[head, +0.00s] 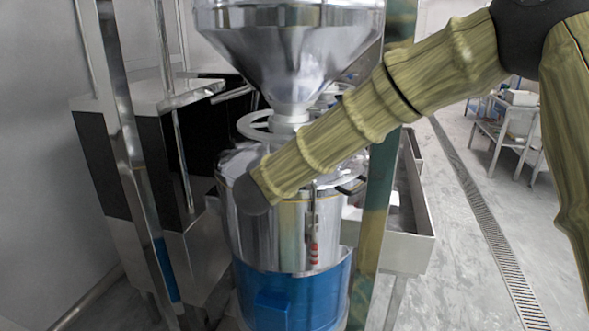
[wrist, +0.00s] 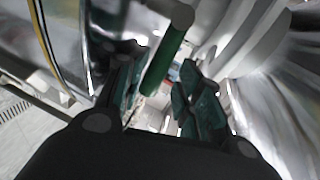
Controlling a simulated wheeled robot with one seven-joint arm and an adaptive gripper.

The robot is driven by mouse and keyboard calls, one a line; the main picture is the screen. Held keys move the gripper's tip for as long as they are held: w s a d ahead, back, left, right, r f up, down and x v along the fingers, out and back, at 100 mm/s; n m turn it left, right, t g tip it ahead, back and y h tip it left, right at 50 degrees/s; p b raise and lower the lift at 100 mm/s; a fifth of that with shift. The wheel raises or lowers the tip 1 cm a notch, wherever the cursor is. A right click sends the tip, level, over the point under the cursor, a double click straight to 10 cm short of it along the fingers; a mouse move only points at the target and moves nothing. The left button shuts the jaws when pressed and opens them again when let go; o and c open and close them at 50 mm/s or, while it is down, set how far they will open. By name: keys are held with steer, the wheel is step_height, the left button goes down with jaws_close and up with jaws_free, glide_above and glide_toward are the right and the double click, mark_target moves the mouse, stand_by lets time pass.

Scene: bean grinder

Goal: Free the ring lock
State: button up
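The grinder is a shiny steel body (head: 245,215) with a blue lower part and a steel hopper (head: 285,45) above. A pale ring (head: 250,122) circles the neck below the hopper, partly hidden by my arm. Pale curved ring shapes (wrist: 250,35) fill the upper right of the wrist view. My gripper (wrist: 160,100) shows in the wrist view with its dark green fingers apart. A green rod (wrist: 165,62) with a grey end lies between and beyond the fingers; I cannot tell whether they touch it. In the head view the fingers are hidden by my arm.
An upright metal post (head: 128,150) stands left of the grinder and a green post (head: 375,225) right of it. A steel trough (head: 405,250) adjoins on the right. A dark-sided steel cabinet (head: 150,165) stands at left. Open floor lies at right.

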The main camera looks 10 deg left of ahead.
steer(key=v, duration=0.8)
stand_by(0.4)
